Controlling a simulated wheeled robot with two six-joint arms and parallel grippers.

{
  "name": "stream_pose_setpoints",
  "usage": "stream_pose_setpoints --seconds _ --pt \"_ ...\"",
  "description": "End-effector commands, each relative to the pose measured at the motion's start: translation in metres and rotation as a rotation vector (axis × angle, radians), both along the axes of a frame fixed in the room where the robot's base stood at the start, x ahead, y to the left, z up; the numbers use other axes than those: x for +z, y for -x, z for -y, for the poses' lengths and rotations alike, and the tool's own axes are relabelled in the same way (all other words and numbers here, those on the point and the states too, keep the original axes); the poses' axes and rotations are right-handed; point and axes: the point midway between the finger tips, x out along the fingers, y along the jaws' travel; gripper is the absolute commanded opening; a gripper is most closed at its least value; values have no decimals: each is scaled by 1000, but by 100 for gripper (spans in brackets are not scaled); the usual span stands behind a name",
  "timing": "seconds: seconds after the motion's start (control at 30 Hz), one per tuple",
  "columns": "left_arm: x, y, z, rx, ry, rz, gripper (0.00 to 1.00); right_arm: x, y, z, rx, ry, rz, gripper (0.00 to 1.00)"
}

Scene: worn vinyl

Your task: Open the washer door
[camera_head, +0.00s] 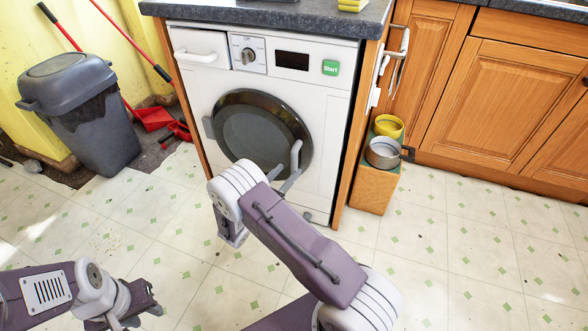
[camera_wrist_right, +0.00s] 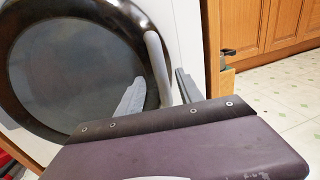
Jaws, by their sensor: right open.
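The white washer (camera_head: 330,130) stands under a dark counter. Its round dark door (camera_head: 250,128) looks shut, and the door also fills the left of the right wrist view (camera_wrist_right: 70,70). A grey curved handle (camera_head: 296,154) is on the door's right rim. My right gripper (camera_head: 281,178) is open in front of the lower right of the door. In the right wrist view the handle (camera_wrist_right: 156,62) shows between its two fingers (camera_wrist_right: 158,95), which are apart; I cannot tell whether they touch it. My left gripper (camera_head: 118,322) is low at the left, away from the washer, its fingers partly cut off.
A grey bin (camera_head: 85,115) with red-handled tools stands left of the washer. A wooden box (camera_head: 375,188) with a metal bowl (camera_head: 383,152) and a yellow bowl (camera_head: 388,126) stands close on the right. The tiled floor in front is clear.

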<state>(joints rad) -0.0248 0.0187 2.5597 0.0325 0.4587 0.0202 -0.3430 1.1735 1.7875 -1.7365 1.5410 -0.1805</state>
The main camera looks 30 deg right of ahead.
Motion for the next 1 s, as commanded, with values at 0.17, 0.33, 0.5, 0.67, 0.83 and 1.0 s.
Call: stream_pose_setpoints --seconds 0.17,0.33,0.5,0.67,0.83,1.0 --pt "-26 0 0 0 0 -1 36 -6 -17 33 -5 -1 3 43" --pt "-33 0 0 0 0 -1 36 -3 -27 49 -2 0 1 43" --pt "-32 0 0 0 0 -1 36 0 -29 52 -1 0 0 43" --pt "-32 0 0 0 0 -1 36 0 -28 51 -1 0 0 29" --pt "-32 0 0 0 0 -1 36 -1 -28 51 -1 0 0 0" --pt "-32 0 0 0 0 -1 36 -1 -28 51 -1 0 0 0"
